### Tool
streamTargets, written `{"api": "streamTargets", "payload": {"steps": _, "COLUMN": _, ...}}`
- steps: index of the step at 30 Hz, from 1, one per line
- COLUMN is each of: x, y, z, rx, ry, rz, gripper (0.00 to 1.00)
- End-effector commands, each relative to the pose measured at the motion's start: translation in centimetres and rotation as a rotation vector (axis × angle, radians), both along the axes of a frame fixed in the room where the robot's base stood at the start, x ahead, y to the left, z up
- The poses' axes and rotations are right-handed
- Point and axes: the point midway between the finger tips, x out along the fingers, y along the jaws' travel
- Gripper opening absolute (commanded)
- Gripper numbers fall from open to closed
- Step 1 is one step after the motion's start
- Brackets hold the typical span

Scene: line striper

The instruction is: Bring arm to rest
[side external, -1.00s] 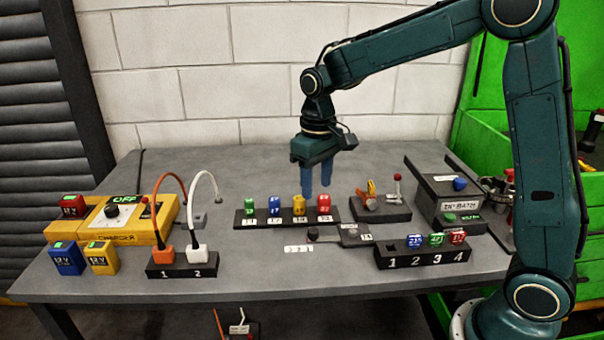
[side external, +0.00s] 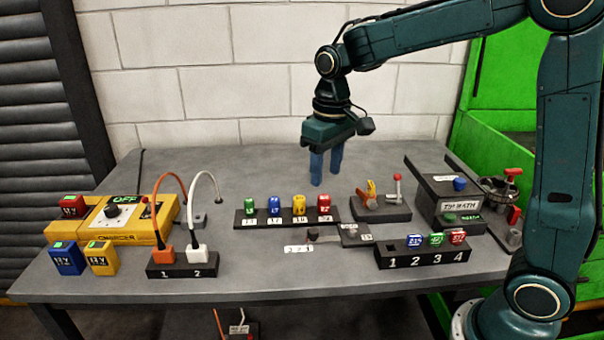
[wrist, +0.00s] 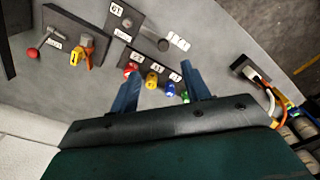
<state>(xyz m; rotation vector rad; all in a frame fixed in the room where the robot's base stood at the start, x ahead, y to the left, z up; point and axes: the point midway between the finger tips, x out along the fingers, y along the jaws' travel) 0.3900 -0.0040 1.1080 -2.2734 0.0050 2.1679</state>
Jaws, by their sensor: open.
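My gripper (side external: 326,166) hangs above the back part of the grey table (side external: 240,170), with its blue fingers pointing down. It is open and nothing is between the fingers. In the wrist view my gripper (wrist: 158,88) shows its two fingers apart, with the row of coloured pieces beyond them. The rack (side external: 240,219) holding the green, blue, yellow and red pieces stands in front of and below the gripper. The gripper touches nothing that I can see.
At left are a yellow charger (side external: 152,222) and battery blocks. A black holder (side external: 166,271) has two cabled plugs. At right are a lever block (side external: 385,208), a bath box (side external: 445,186) and a numbered rack (side external: 402,260). The table's back middle is clear.

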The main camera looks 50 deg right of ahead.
Motion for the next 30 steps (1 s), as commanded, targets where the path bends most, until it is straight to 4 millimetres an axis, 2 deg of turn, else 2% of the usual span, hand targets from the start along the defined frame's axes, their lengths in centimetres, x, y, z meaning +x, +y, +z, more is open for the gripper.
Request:
{"api": "streamTargets", "payload": {"steps": 6, "x": -3.7, "y": 0.1, "z": 2.5, "rx": 0.0, "ry": -0.079, "rz": 0.001, "gripper": 0.47}}
{"api": "streamTargets", "payload": {"steps": 15, "x": -9.3, "y": 0.2, "z": 4.7, "rx": -0.001, "ry": -0.19, "rz": 0.001, "gripper": 0.47}}
{"api": "streamTargets", "payload": {"steps": 22, "x": -13.4, "y": 0.3, "z": 5.2, "rx": 0.0, "ry": -0.274, "rz": 0.002, "gripper": 0.47}}
{"api": "streamTargets", "payload": {"steps": 30, "x": -18.0, "y": 0.4, "z": 4.8, "rx": 0.001, "ry": -0.372, "rz": 0.003, "gripper": 0.47}}
